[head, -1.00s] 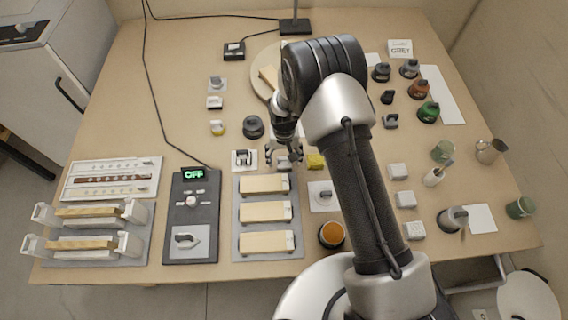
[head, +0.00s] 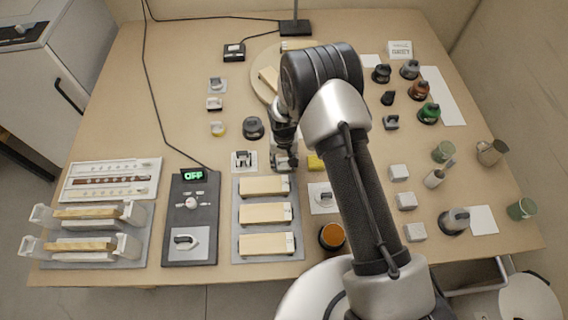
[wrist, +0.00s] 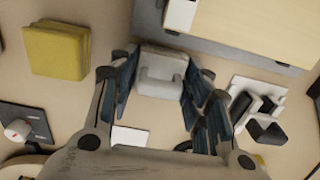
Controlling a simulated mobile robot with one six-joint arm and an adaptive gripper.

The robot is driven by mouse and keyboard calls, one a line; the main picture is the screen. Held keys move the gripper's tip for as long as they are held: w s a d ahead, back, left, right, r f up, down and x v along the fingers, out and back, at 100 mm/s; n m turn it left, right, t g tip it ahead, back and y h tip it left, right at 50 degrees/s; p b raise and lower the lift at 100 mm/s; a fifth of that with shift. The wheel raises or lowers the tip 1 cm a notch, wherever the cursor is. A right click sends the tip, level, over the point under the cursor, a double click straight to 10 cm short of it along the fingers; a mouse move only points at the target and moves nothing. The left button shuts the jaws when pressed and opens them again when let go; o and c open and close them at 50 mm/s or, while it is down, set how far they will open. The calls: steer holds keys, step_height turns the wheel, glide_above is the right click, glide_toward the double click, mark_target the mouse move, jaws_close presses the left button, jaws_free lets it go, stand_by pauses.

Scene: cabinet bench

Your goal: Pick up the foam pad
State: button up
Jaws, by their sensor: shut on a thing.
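A pale grey block with a raised handle, which looks like the foam pad (wrist: 160,75), is between my fingers in the wrist view. My gripper (wrist: 157,88) is shut on it, with a dark finger pad on each side. In the head view my gripper (head: 285,163) points down just behind the tray of wooden-topped blocks, and I cannot make out the pad there. I cannot tell whether the pad still touches the table.
A yellow block (wrist: 57,50) lies close beside my gripper; it also shows in the head view (head: 315,163). A black-and-white holder (head: 243,160) stands to the left. The grey tray (head: 237,215) is in front. Pale blocks (head: 406,201) stand at the right.

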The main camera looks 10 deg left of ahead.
mark_target(284, 159)
steer(key=shift+r, duration=0.1)
step_height(284, 159, up, 20)
steer(key=p, duration=0.4)
steer(key=o, duration=0.4)
steer(key=c, duration=0.4)
